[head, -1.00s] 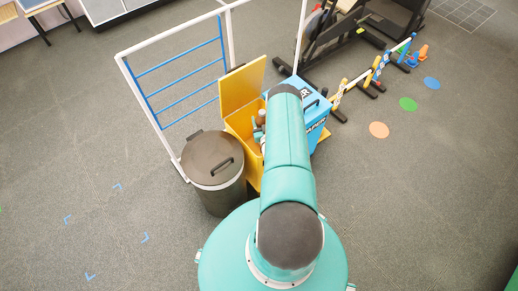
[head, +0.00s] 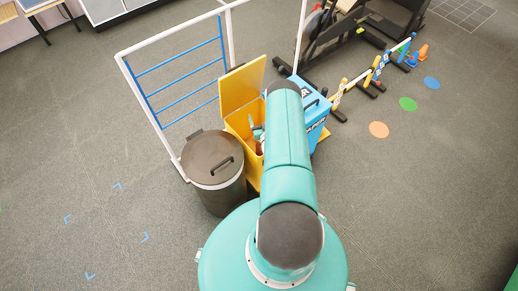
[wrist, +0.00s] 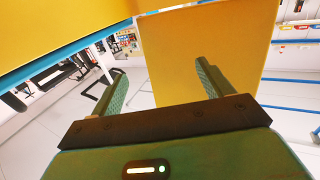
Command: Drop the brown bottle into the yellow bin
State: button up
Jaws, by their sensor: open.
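The yellow bin (head: 240,122) stands with its lid (head: 243,87) raised in the head view. In the wrist view, yellow panels (wrist: 205,45) fill much of the upper part. My gripper (wrist: 158,70) is open, its two green fingers wide apart with nothing between them. In the head view my arm hides much of the bin's right side, and small teal and pale parts show at its opening. A small brown patch (head: 259,148) shows low in that opening; I cannot tell if it is the brown bottle. No bottle shows in the wrist view.
A dark lidded trash can (head: 212,165) stands left of the bin. A blue box (head: 313,118) stands to its right. A white frame with blue bars (head: 180,85) is behind. Open carpet lies to the left and right.

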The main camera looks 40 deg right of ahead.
jog(key=s+a+r, duration=0.9)
jog(key=s+r, duration=0.1)
jog(key=r, duration=0.1)
jog(key=shift+s, duration=0.35)
jog(key=shift+r, duration=0.1)
